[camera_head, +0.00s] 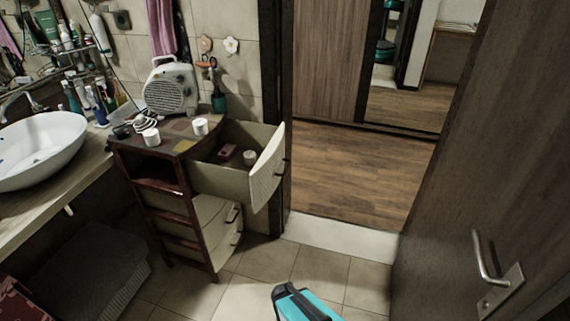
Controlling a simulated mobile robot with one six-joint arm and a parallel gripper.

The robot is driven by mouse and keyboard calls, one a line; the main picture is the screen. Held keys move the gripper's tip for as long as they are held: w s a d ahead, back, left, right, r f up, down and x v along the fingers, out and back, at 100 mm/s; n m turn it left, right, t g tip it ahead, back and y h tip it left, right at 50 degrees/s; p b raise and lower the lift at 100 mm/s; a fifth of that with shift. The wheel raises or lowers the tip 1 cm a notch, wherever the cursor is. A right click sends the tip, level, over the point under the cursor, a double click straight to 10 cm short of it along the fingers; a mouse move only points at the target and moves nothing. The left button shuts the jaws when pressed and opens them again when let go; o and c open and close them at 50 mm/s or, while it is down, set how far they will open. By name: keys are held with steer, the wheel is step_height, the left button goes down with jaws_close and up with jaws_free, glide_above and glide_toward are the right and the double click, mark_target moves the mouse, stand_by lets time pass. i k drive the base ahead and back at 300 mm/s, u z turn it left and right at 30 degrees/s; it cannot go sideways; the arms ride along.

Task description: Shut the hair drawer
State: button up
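The top drawer (267,168) of the small cabinet stands pulled well out to the right. I take this open drawer to be the hair drawer; no label can be read. Inside it lie a small reddish item (228,151) and a small pale container (250,157). A teal and black part of my own body shows at the bottom edge. My gripper's fingers are not in view.
A fan heater (171,88) and small white jars (200,127) stand on the cabinet top. A sink (38,148) on a counter is at left. A door (495,170) with a metal handle stands at right. Tiled floor (300,262) before the cabinet is clear.

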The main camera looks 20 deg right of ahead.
mark_target(254, 186)
steer(key=z, duration=0.45)
steer(key=i, duration=1)
steer(key=z, duration=0.35)
steer(key=k, duration=0.55)
